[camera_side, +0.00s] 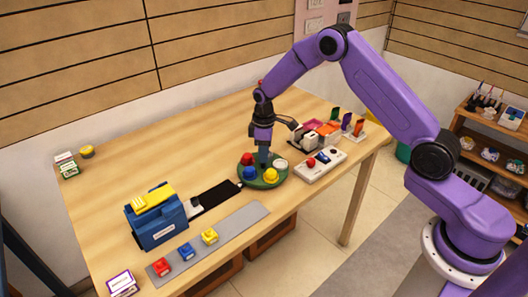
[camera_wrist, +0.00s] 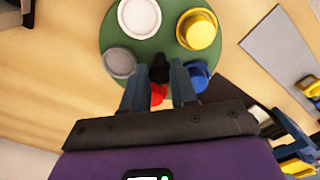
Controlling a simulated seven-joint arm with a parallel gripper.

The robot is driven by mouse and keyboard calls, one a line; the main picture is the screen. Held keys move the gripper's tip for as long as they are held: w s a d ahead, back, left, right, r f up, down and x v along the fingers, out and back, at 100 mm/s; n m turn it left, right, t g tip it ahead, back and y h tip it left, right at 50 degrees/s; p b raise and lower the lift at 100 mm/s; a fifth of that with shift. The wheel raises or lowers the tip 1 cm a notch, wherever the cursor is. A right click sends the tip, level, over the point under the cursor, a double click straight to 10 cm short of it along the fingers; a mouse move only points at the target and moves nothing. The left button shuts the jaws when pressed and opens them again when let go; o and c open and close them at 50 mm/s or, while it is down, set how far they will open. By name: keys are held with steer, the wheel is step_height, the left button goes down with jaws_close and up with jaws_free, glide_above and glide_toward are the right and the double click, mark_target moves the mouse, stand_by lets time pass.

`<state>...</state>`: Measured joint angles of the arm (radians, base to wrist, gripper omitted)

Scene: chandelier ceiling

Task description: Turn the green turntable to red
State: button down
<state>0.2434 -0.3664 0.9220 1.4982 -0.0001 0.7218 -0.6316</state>
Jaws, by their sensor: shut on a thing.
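The green turntable (camera_side: 262,185) lies on the wooden table near its front edge, and it fills the upper part of the wrist view (camera_wrist: 165,42). Around its rim are a red piece (camera_wrist: 158,94), a blue piece (camera_wrist: 199,78), a yellow piece (camera_wrist: 198,31), a white round piece (camera_wrist: 139,16) and a grey round piece (camera_wrist: 119,62). My gripper (camera_side: 263,157) points down over the turntable's middle. Its fingers are shut on a black knob (camera_wrist: 159,68) there. The red piece is partly hidden behind the fingers in the wrist view.
A white panel with a red button (camera_side: 311,162) stands close on the right. A black strip (camera_side: 214,195) and a blue box with a yellow top (camera_side: 157,222) are on the left. A grey strip (camera_side: 240,221) carries several coloured blocks in front. The table's back left is mostly clear.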

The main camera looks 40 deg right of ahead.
steer(key=shift+w+r+n, duration=0.1)
steer(key=shift+w+n, duration=0.05)
steer(key=shift+n, duration=3.25)
steer(key=shift+w+n, duration=0.1)
steer(key=shift+n, duration=3.4)
steer(key=c, duration=0.9)
jaws_free()
step_height(320, 180, up, 17)
steer(key=shift+r, duration=0.2)
